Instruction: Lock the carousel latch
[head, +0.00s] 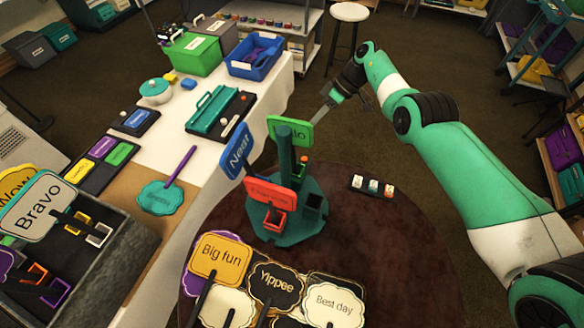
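The carousel (303,222) stands on a round dark table, with a dark green base and an upright post (285,165). A green sign (298,128), a blue "Neat" sign (238,152) and a red sign (270,192) are mounted around the post. I cannot make out the latch at this size. My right gripper (326,105) is behind and right of the post, close to the green sign's upper edge. A pale slim part points down from it. I cannot tell whether it touches the sign or whether the fingers are open. My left gripper is not in view.
Several sign plaques, such as "Big fun" (220,257) and "Best day" (335,300), lie at the table's front. A small strip with blocks (372,186) lies to the right. A white counter (180,140) with bins stands left. The round table's right side (405,235) is clear.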

